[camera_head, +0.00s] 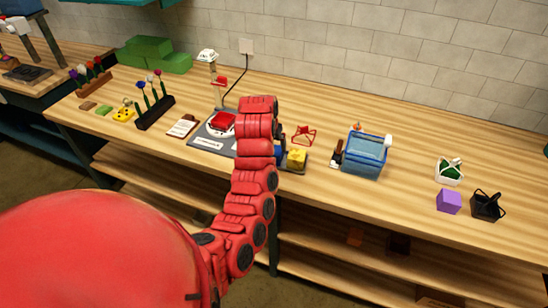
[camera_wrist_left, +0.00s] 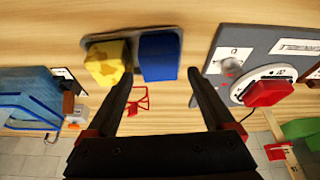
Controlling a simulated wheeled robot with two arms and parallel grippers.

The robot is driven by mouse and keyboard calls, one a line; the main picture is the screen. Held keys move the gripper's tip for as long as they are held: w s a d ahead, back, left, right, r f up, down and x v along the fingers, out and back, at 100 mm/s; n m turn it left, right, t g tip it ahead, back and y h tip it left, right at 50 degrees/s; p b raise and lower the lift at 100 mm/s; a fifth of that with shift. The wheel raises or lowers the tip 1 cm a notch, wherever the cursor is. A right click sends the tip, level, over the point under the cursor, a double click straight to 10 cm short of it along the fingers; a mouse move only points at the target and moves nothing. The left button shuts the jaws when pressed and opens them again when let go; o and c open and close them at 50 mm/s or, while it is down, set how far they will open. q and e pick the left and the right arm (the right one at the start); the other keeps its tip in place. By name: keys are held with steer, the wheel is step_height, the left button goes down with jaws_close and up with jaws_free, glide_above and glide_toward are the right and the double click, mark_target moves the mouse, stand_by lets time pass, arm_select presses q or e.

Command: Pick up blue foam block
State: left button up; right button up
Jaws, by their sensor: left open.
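The blue foam block (camera_wrist_left: 158,57) sits on a small dark tray (camera_wrist_left: 174,31) beside a yellow foam block (camera_wrist_left: 108,63) with darker patches. In the left wrist view my left gripper (camera_wrist_left: 160,74) is open and empty, its two fingers spread to either side of the blue block's near edge. I cannot tell how high the fingers are above the tray. In the head view my red left arm hides most of the blue block, and the yellow block (camera_head: 297,158) shows just right of the arm. My right gripper is not in view.
A grey device with a red knob (camera_wrist_left: 268,92) stands close beside the tray. A red wire stand (camera_head: 303,135) is behind it. A clear blue bin (camera_head: 366,155), purple block (camera_head: 448,202) and black basket (camera_head: 487,206) stand right. Bare tabletop lies between bin and baskets.

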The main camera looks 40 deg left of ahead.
arm_select(q)
steer(key=shift+w+f+p, duration=0.2)
steer(key=shift+f+p, duration=0.1)
steer(key=shift+p, duration=0.3)
steer(key=p+x, duration=0.1)
steer(key=x, duration=0.2)
steer(key=shift+p, duration=0.35)
steer(key=shift+x, duration=0.8)
steer(key=shift+r, duration=0.1)
steer(key=c, duration=1.3)
steer(key=shift+w, duration=0.1)
